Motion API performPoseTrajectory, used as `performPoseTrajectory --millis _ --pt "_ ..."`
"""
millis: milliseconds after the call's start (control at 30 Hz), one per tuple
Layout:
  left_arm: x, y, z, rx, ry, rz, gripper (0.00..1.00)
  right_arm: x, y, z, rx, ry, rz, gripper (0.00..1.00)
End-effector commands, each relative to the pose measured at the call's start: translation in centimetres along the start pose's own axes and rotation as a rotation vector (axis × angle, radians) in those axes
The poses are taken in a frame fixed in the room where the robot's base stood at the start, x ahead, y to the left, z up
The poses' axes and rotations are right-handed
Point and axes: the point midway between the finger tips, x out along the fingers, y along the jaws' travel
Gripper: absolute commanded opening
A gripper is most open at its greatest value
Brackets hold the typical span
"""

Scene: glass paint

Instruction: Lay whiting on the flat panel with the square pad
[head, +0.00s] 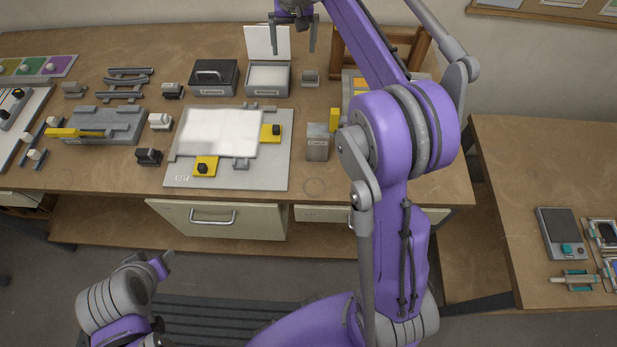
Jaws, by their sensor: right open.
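A pale, nearly white flat panel (218,132) lies on a light grey board (265,178) marked CUT. Two yellow clamps, one at the right (271,132) and one at the front (205,167), sit at its edges. Behind it, an open box (268,79) holds pale stuff, with its white lid raised. A small grey block (310,77) stands right of that box; I cannot tell whether it is the square pad. My right gripper (294,42) is open and empty at the top edge, its fingers in front of the raised lid. My left arm shows at lower left, its gripper not visible.
A closed dark box (213,78) stands left of the open one. Several small blocks and a grey fixture (104,126) with a yellow bar fill the left. A grey holder (317,142) stands right of the board. My right arm hides the bench's right side.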

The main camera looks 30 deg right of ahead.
Motion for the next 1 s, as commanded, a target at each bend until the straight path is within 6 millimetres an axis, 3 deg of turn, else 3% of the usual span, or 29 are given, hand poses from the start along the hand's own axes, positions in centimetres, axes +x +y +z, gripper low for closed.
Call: performPoseTrajectory --millis 100,267,433,600,800,1000 --pt "0.0 0.0 0.0 0.0 0.0 0.0 0.5 -1.3 -1.2 4.9 -0.062 0.053 -0.015 1.0" --pt "0.0 0.0 0.0 0.0 0.0 0.0 0.5 -1.6 -2.1 12.0 -0.142 0.129 -0.036 1.0" --pt "0.0 0.0 0.0 0.0 0.0 0.0 0.5 0.0 -2.0 20.1 -0.226 0.208 -0.059 1.0" --pt "0.0 0.0 0.0 0.0 0.0 0.0 0.5 3.1 -1.4 27.7 -0.302 0.283 -0.081 1.0" --pt "0.0 0.0 0.0 0.0 0.0 0.0 0.5 6.4 -0.6 32.9 -0.356 0.339 -0.098 1.0" --pt "0.0 0.0 0.0 0.0 0.0 0.0 0.5 7.3 -0.4 34.2 -0.37 0.353 -0.102 1.0"
